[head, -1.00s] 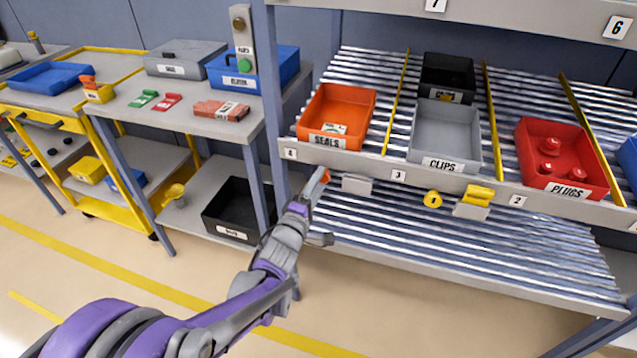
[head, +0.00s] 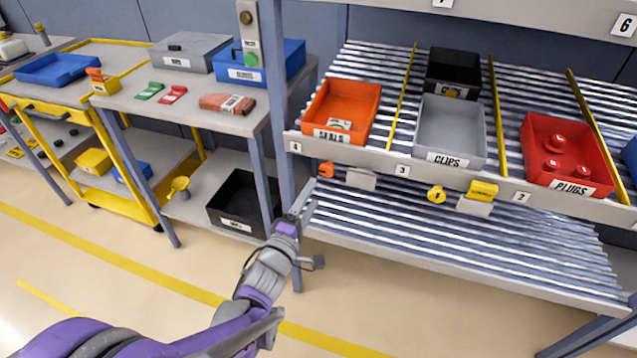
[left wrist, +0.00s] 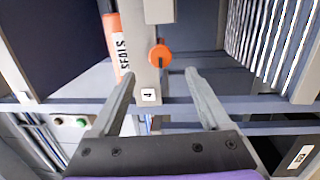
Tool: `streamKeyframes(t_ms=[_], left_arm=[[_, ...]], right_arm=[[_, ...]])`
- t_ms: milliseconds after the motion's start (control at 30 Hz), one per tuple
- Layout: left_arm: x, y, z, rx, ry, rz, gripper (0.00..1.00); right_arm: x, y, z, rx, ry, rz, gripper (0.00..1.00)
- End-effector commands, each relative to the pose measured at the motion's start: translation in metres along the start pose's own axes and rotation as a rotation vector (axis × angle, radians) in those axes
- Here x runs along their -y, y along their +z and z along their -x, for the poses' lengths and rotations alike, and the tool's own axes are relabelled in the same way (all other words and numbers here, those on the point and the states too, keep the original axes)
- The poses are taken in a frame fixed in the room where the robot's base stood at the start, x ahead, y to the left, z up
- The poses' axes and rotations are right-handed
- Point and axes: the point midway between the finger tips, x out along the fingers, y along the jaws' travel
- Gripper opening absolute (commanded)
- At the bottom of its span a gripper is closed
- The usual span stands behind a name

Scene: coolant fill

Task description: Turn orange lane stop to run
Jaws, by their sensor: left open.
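The orange lane stop (head: 326,170) is a small orange knob on the front rail of the rack, under the orange SEALS bin (head: 352,105) and near label 4. In the left wrist view the knob (left wrist: 160,55) shows as a round orange disc with a dark slot, beyond the fingertips. My left gripper (head: 303,197) is just below and left of the knob in the head view. In the left wrist view its fingers (left wrist: 160,76) are spread, with nothing between them, and appear apart from the knob. My right gripper is not in view.
A grey plate (head: 361,179) hangs right of the orange knob. A yellow knob (head: 436,194) and a yellow block (head: 482,190) are farther right on the rail. The grey CLIPS bin (head: 450,130) and red PLUGS bin (head: 567,155) stand on the rollers. A rack post (head: 276,120) is close left.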

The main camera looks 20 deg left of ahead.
Motion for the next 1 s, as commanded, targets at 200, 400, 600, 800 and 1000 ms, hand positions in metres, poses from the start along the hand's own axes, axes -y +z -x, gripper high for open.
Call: streamKeyframes(t_ms=[200, 400, 600, 800, 1000], left_arm=[[0.000, 0.000, 0.029, -0.001, 0.000, -0.001, 0.80], [0.000, 0.000, 0.034, 0.000, 0.000, 0.001, 0.80], [0.000, 0.000, 0.034, 0.000, -0.001, 0.001, 0.80], [0.000, 0.000, 0.034, -0.001, -0.002, -0.001, 0.80], [0.006, -0.006, 0.040, -0.059, -0.097, -0.143, 0.80]], right_arm=[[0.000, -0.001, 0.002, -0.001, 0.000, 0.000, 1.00], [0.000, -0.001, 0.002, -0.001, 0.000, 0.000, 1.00], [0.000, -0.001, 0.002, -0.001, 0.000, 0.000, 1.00], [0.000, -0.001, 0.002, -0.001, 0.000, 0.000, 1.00], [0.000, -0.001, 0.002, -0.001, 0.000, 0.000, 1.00]])
